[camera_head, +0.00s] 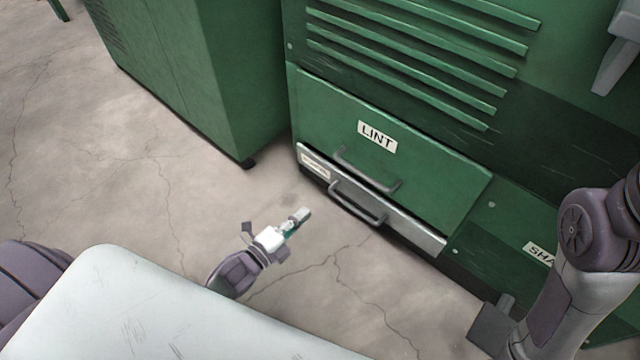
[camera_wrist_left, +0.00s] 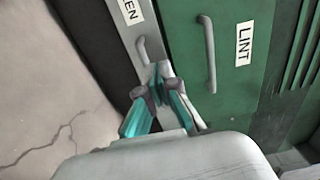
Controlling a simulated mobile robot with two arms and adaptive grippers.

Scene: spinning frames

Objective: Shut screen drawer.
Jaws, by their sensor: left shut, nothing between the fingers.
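The screen drawer (camera_head: 415,232) is the low grey metal front under the green LINT panel. It has a bar handle (camera_head: 357,204) and a small label at its left end. Its front looks a little proud of the panel above; how far out it is I cannot tell. My left gripper (camera_head: 303,214) is shut and empty, in front of the drawer and left of its handle. In the left wrist view the shut fingertips (camera_wrist_left: 162,76) overlap the lower end of the drawer handle (camera_wrist_left: 146,50); contact is unclear.
The LINT panel (camera_head: 440,178) with its own handle (camera_head: 365,172) is above the drawer. A green cabinet (camera_head: 185,70) stands to the left. The cracked concrete floor (camera_head: 120,180) in front is clear.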

